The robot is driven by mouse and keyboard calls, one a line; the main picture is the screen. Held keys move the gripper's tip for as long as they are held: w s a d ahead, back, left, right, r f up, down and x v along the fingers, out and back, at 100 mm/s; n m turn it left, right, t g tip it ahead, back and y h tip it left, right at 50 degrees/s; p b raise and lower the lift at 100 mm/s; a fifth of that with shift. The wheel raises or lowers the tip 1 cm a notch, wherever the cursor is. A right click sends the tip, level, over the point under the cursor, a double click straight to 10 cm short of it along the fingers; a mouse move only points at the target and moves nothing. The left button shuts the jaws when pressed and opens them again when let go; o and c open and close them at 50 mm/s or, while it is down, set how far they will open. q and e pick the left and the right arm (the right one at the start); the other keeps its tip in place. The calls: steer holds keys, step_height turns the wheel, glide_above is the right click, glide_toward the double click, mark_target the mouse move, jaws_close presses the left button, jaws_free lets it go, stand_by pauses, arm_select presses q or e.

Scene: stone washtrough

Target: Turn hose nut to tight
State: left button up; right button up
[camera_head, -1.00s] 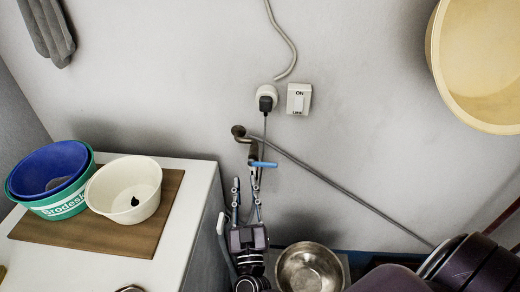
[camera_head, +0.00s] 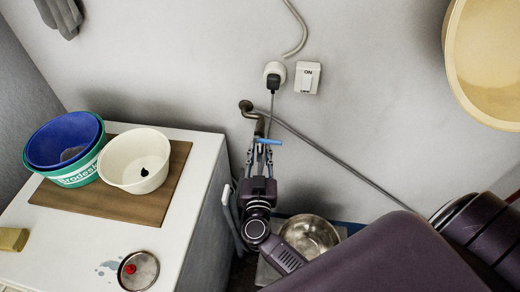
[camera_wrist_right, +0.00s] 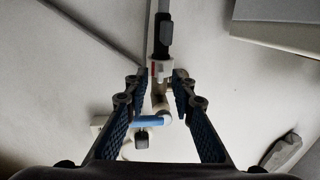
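A tap with a blue lever (camera_head: 268,141) stands out from the wall on a brownish pipe fitting (camera_head: 246,107). A grey hose (camera_head: 345,182) runs along the wall from near this fitting to the lower right. My right gripper (camera_head: 260,152) is just below the tap, its fingers pointing up at it. In the right wrist view my right gripper (camera_wrist_right: 160,82) is open, its fingers apart on both sides of the pipe, with the blue lever (camera_wrist_right: 147,125) between them. I cannot clearly make out the hose nut. My left gripper is not in view.
A metal bowl (camera_head: 310,236) is low beside my right arm. A white cabinet (camera_head: 190,225) at left holds a brown board (camera_head: 120,204), blue and green basins (camera_head: 62,143) and a white basin (camera_head: 128,160). A plug (camera_head: 273,80) and a switch (camera_head: 307,77) are on the wall above.

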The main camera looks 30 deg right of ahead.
jaws_close()
steer(key=shift+d, duration=0.1)
stand_by(0.4)
steer(key=shift+d+n+t+y+b, duration=0.1)
steer(key=shift+d+n+y+b, duration=0.7)
steer(key=shift+n+y+b, duration=1.4)
steer(key=shift+d+n+t+y+b, duration=0.1)
steer(key=shift+d+n+y+b, duration=0.9)
steer(key=shift+y, duration=2.2)
steer(key=shift+d+n+t+y+b, duration=0.1)
steer(key=shift+d+n+y+b, duration=0.45)
steer(key=shift+n+y+b, duration=1.75)
steer(key=shift+y+p, duration=0.4)
steer(key=shift+p, duration=0.2)
